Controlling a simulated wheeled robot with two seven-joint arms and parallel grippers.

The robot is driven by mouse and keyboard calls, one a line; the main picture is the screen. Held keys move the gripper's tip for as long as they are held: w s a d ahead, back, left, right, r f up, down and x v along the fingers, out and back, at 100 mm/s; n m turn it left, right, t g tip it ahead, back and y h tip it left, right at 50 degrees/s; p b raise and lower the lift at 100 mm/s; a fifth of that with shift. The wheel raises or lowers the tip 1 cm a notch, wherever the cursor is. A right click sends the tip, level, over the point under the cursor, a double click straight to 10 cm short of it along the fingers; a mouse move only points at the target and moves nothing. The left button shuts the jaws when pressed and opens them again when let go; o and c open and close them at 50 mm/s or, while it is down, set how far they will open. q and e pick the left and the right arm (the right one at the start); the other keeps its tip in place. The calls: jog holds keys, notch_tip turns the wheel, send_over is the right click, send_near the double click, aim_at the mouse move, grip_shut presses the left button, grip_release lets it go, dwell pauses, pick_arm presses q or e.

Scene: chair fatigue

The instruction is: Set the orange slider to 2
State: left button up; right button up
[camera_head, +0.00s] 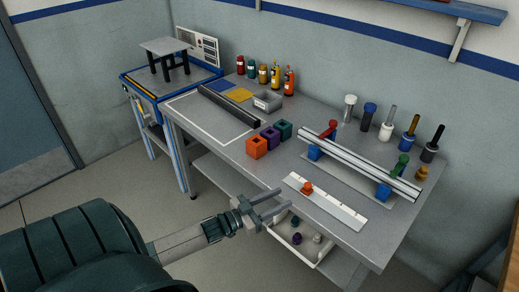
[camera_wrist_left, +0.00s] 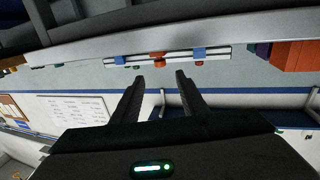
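The orange slider (camera_head: 306,187) sits on a white flat scale strip (camera_head: 333,205) near the front edge of the workbench, toward the strip's left end. The strip's marks are too small to read. My left gripper (camera_head: 284,199) is open and empty, with its two fingers pointing toward the slider from the left and apart from it. In the left wrist view, my fingers (camera_wrist_left: 160,76) are spread, and an orange-red piece (camera_wrist_left: 157,57) that looks like the slider shows beyond them. My right gripper is not in view.
Behind the strip stands a metal rail (camera_head: 360,165) on blue clamps with red and green knobs. Orange, purple and green cubes (camera_head: 270,138) stand left of it. A white bin (camera_head: 291,244) with small parts sits below the bench's front edge. Bench around the strip's left end is clear.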

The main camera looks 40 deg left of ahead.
pick_arm(q)
jog(key=b+v, duration=0.1)
jog(key=v, duration=0.6)
dwell(0.6)
jog(key=s+f+n+g+y, duration=0.15)
jog(key=s+f, duration=0.35)
jog(key=f, duration=0.7)
jog(key=s+f+g+y, duration=0.2)
jog(key=s+f+g, duration=0.15)
jog(key=f, duration=0.75)
jog(key=s+f+n+g+y, duration=0.15)
jog(key=s+f, duration=0.35)
jog(key=f, duration=0.7)
jog(key=s+d+f+g, duration=0.3)
jog(key=s+d+f, duration=0.2)
jog(key=s, duration=0.4)
jog(key=s+d+f+m+g, duration=0.1)
jog(key=s+d+f+g, duration=0.2)
jog(key=s, duration=0.7)
jog(key=s+d+f+m+g, duration=0.1)
jog(key=s+d+f+g, duration=0.2)
jog(key=s+d+f, duration=0.5)
notch_tip(320, 180, down, 2)
jog(key=shift+s+g, duration=0.35)
jog(key=shift+s, duration=0.8)
